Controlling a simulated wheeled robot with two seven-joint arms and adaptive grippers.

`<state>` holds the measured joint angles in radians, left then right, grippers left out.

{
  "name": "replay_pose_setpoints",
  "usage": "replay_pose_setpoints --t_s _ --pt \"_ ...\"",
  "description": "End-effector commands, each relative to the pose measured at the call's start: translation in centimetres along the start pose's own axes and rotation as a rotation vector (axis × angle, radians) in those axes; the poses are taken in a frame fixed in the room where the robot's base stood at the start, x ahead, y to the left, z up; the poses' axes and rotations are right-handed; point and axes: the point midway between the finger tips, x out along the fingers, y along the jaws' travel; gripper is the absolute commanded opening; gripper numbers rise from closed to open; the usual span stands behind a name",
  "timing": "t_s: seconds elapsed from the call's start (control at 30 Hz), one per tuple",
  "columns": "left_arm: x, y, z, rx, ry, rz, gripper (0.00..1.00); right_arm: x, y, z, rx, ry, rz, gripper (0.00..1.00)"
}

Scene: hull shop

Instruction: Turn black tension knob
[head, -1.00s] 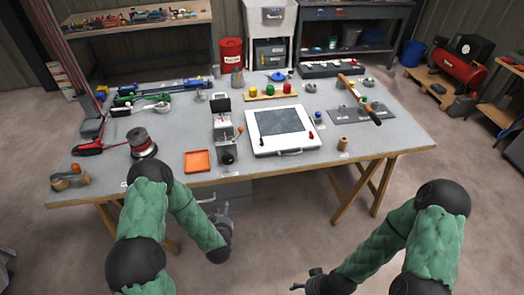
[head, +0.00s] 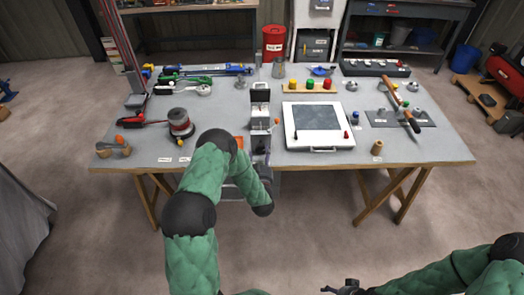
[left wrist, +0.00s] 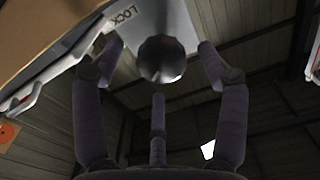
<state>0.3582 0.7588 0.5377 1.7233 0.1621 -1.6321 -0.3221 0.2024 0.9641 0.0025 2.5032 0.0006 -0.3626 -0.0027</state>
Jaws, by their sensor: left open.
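The black tension knob (left wrist: 161,58) is a dark round knob under the label LOCK in the left wrist view. It belongs to the grey upright device (head: 260,118) at the table's front edge. My left gripper (head: 262,168) is at the front of this device, and in the head view the knob is hidden there. In the left wrist view its fingers (left wrist: 160,70) stand spread around the knob, with gaps visible on both sides. My right gripper (head: 330,289) is low at the bottom edge, away from the table; its jaw state is unclear.
A white framed panel (head: 289,136) lies right of the device. The orange tray is mostly hidden behind my left arm. A small wooden spool (head: 377,147) stands near the front edge.

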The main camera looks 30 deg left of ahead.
Motion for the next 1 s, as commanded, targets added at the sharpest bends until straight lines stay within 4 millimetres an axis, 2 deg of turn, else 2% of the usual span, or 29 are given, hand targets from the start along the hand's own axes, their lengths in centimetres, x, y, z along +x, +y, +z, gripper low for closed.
replay_pose_setpoints --t_s 0.1,0.23,0.6,0.63,0.8,0.83,1.0 --pt "1.7 0.0 0.0 -0.001 0.002 -0.001 0.74 0.3 0.1 0.0 0.000 0.000 0.000 0.74" --pt "2.8 0.0 0.1 -0.001 0.000 0.000 0.74 0.4 0.1 0.0 0.000 0.000 0.000 0.74" --pt "3.3 0.0 0.0 -0.001 -0.001 0.001 0.74 0.4 0.2 0.0 0.000 0.000 0.000 0.74" --pt "3.3 0.0 0.0 -0.001 -0.001 0.001 0.71 0.4 0.2 0.0 0.000 0.000 0.000 0.74" --pt "3.3 0.0 0.0 -0.001 -0.002 0.000 0.23 0.4 0.2 0.0 0.000 0.000 0.000 0.74" --pt "3.3 0.0 0.0 -0.001 -0.002 0.000 0.18 0.4 0.2 0.0 0.000 0.000 0.000 0.74" --pt "3.3 0.0 0.1 0.001 -0.003 0.000 0.18 0.4 0.2 0.0 0.000 0.000 0.000 0.74"
